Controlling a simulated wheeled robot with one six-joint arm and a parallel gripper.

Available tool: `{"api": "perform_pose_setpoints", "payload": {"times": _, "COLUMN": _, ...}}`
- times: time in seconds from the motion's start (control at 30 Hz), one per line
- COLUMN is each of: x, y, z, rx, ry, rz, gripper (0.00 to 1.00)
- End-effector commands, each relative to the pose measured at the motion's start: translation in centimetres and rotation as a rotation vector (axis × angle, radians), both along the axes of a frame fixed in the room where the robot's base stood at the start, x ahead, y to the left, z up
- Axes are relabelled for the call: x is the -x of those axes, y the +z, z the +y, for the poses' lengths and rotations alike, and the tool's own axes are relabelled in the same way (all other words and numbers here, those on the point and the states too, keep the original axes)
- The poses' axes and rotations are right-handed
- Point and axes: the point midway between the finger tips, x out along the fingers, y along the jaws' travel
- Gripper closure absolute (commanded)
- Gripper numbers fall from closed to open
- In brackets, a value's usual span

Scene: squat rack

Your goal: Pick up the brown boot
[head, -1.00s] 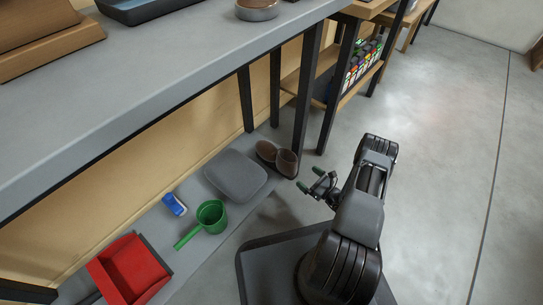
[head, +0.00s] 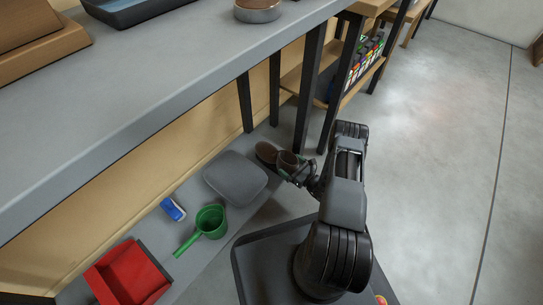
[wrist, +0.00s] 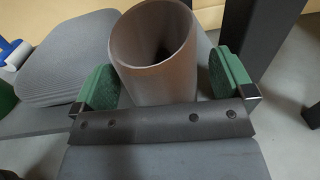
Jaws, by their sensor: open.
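A pair of brown boots stands on the low grey shelf under the bench in the head view. The nearer brown boot (head: 287,160) is partly covered by my gripper (head: 297,174), and the other boot (head: 267,152) is just to its left. In the wrist view the open tubular shaft of a brown boot (wrist: 150,62) rises between the green-padded fingers of my gripper (wrist: 163,80). My gripper is open, with one finger on each side of the shaft. A gap shows at the right finger; contact at the left is hard to tell.
A grey pad (head: 235,179) lies beside the boots. The floor at right is clear.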

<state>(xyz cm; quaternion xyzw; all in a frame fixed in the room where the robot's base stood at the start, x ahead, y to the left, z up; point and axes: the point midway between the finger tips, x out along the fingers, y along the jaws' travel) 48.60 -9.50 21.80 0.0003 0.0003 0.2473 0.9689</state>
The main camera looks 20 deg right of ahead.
Motion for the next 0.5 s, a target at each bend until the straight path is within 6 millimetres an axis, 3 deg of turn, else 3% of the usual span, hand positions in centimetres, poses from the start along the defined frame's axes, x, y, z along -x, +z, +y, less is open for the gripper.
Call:
{"api": "perform_pose_setpoints", "payload": {"times": 0.2, "x": -0.04, "y": 0.01, "z": -0.20, "rx": 0.000, "ry": -0.007, "rz": 0.000, "gripper": 0.00}}
{"api": "perform_pose_setpoints", "payload": {"times": 0.5, "x": -0.04, "y": 0.01, "z": -0.16, "rx": 0.001, "ry": -0.005, "rz": 0.000, "gripper": 0.28}}
